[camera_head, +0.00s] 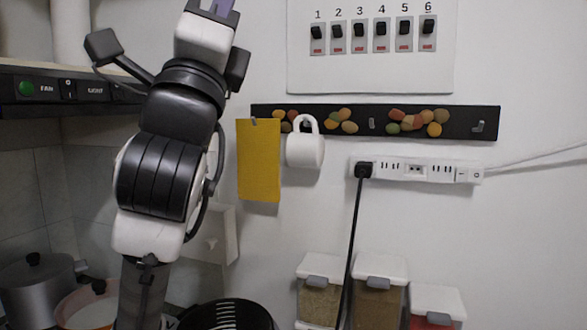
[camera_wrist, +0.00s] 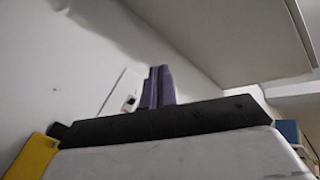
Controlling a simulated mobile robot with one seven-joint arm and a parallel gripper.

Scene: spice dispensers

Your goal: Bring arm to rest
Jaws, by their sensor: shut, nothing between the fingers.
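My arm (camera_head: 165,165) rises on the left side of the head view, with its wrist near the top edge. My gripper (camera_head: 222,5) points up at the top of that view and is partly cut off by the frame. In the wrist view the purple fingers of my gripper (camera_wrist: 158,86) stand together, shut with nothing between them. They point up toward the ceiling area and touch nothing that I can see.
A hood panel (camera_head: 65,90) is left of my arm, above pots (camera_head: 40,290). A yellow sheet (camera_head: 259,160) and white mug (camera_head: 305,148) hang right of it on a hook rail (camera_head: 375,121). Spice dispensers (camera_head: 379,290), a power strip (camera_head: 416,170) and a switch panel (camera_head: 371,70) are further right.

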